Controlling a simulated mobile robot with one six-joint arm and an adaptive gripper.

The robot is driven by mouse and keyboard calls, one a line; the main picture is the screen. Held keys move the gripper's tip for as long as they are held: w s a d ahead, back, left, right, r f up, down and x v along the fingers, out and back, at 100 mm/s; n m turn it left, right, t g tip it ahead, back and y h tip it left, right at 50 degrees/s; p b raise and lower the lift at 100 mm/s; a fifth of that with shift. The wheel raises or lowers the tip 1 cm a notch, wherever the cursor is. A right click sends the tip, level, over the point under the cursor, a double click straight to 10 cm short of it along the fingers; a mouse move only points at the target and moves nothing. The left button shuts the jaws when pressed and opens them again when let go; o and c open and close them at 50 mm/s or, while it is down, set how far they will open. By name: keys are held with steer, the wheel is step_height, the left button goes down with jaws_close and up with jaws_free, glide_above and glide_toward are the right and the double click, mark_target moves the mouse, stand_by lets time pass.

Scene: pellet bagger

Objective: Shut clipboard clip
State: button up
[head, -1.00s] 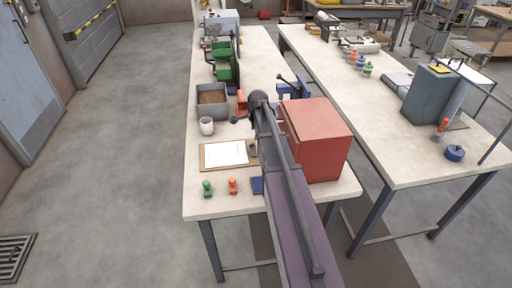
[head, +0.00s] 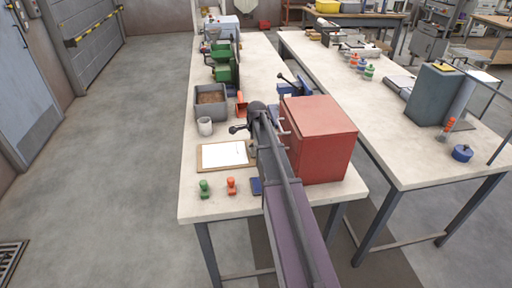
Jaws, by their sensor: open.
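The clipboard (head: 200,158), a brown board with a white sheet on it, lies flat near the front of the left workbench in the head view. Its right end runs up to my arm. A small grey part that may be the clip shows at that end, too small and too covered to tell whether it is raised or shut. My gripper (head: 236,129) is dark and small in the picture. It is at the end of my arm, beyond and above the clipboard's right half, open with nothing seen in it.
A red box (head: 320,140) stands right of my arm. A white cup (head: 205,126) and a grey bin (head: 210,101) stand behind the clipboard. A green stamp (head: 204,189) and an orange stamp (head: 231,186) stand in front. The bench's front left corner is clear.

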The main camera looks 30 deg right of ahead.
steer(key=shift+w+f+b, duration=0.15)
steer(key=shift+f+b, duration=0.15)
steer(key=shift+f, duration=0.2)
